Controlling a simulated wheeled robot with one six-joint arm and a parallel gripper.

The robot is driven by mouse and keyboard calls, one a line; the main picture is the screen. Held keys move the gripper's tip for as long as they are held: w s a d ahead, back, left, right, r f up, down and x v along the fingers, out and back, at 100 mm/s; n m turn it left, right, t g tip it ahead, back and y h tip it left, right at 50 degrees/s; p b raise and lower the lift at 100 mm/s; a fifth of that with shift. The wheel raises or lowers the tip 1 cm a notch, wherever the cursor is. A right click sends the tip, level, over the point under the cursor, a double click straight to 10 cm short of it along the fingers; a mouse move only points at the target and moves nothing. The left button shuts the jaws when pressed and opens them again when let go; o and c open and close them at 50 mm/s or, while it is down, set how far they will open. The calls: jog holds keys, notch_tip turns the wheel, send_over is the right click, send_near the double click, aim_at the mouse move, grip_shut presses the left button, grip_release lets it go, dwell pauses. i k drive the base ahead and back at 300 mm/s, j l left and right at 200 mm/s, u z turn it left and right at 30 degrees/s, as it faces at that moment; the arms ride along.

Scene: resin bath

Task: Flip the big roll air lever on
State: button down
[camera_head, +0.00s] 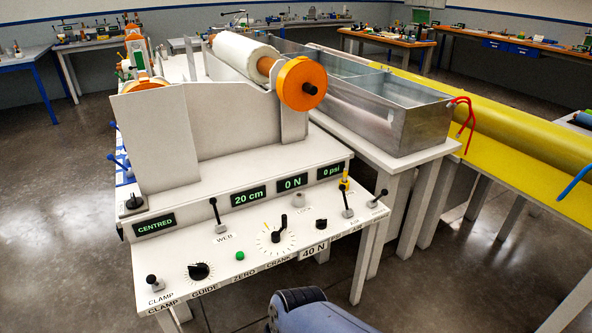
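The white control panel (225,262) stands in front of me with several levers and knobs. Near its right end, by two labels reading AIR, are a lever with a yellow piece at its top (346,198) and a black-knobbed lever (379,198) tilted to the right. I cannot tell from the small labels which one is the big roll air lever. The pressure display (330,171) above them reads 0 psi. A large white roll (241,53) with an orange end disc sits on the machine. A blue-grey part of my arm shows at the bottom edge; my gripper is not in view.
A black-knobbed lever (215,212) labelled WEB, a crank (282,228), a dial (199,271) and a clamp knob (153,281) share the panel. A metal bath (420,125) and a yellow table (515,160) stand to the right. Floor is clear at front left.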

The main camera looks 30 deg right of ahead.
aim_at(342, 187)
jog(key=i+l, duration=0.15)
jog(key=l, duration=0.25)
jog(key=i+l, duration=0.2)
jog(key=l, duration=0.15)
jog(key=i+l, duration=0.15)
jog(key=l, duration=0.25)
jog(key=i+l, duration=0.15)
jog(key=l, duration=0.2)
jog(key=i+l, duration=0.2)
jog(key=l, duration=0.2)
jog(key=i+l, duration=0.15)
jog(key=l, duration=0.25)
jog(key=z, duration=0.05)
